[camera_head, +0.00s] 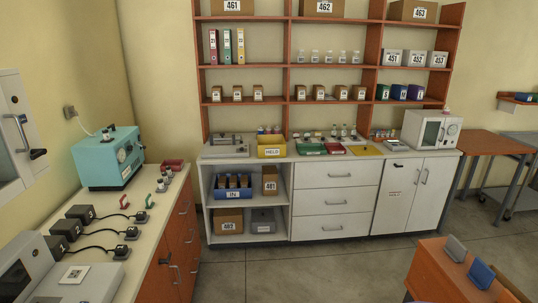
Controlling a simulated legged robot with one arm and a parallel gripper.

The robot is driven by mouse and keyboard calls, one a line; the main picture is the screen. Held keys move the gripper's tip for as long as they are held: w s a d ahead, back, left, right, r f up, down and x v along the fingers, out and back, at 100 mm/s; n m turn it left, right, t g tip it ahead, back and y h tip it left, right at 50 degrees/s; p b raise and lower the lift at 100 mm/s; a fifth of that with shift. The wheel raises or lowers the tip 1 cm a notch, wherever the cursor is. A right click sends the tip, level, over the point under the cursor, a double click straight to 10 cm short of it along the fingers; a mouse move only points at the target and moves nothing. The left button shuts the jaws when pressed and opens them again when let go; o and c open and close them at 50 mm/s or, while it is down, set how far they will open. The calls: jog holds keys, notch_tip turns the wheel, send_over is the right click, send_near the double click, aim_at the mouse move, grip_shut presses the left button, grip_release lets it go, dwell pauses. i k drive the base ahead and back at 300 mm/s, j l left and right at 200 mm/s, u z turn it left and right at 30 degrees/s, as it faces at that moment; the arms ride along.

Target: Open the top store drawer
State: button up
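A white bank of three drawers stands in the middle of the back counter. Its top drawer (336,174) looks shut, its front level with the ones below. A thin horizontal handle (335,175) is on its front. The middle drawer (334,202) and bottom drawer (332,226) also look shut. No gripper that I can make out is in view, and nothing touches the drawer handles.
An open cubby (218,213) stands left of the drawers and a white two-door cupboard (411,196) right. A bench (152,225) runs along the left. An orange block (432,275) with grey and blue plates is lower right. Floor (300,272) before the drawers is clear.

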aim_at(328, 174)
jog(key=i, duration=1.75)
jog(key=i+l+z, duration=0.1)
jog(key=i+z, duration=0.25)
jog(key=i, duration=0.6)
jog(key=i+j+z, duration=0.15)
jog(key=i+z, duration=0.2)
jog(key=i, duration=0.6)
